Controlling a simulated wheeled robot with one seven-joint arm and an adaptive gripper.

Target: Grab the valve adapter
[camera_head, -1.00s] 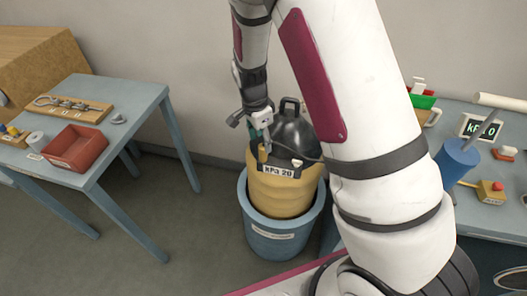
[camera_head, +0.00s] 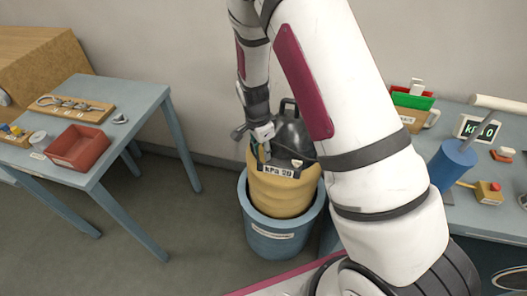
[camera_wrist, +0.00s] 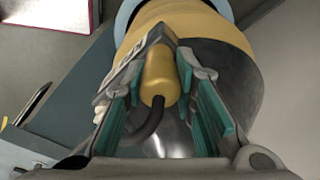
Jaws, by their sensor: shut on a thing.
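The valve adapter (camera_wrist: 157,76) is a brass-yellow cylinder with a dark hose running from it. In the wrist view it sits between the two teal-padded fingers of my gripper (camera_wrist: 162,78), which is shut on it. In the head view my gripper (camera_head: 262,136) is at the upper left of the yellow-and-black cylinder (camera_head: 280,198), beside its black dome top. The adapter shows there only as a small brass piece (camera_head: 263,152) below the fingers. I cannot tell whether it is still attached to the cylinder.
The cylinder stands in a blue tub (camera_head: 277,243) on the floor. A blue table (camera_head: 150,92) at left holds a red tray (camera_head: 78,147) and a wooden tool board (camera_head: 71,110). The right bench carries a blue cylindrical object (camera_head: 452,164) and a digital display (camera_head: 477,128).

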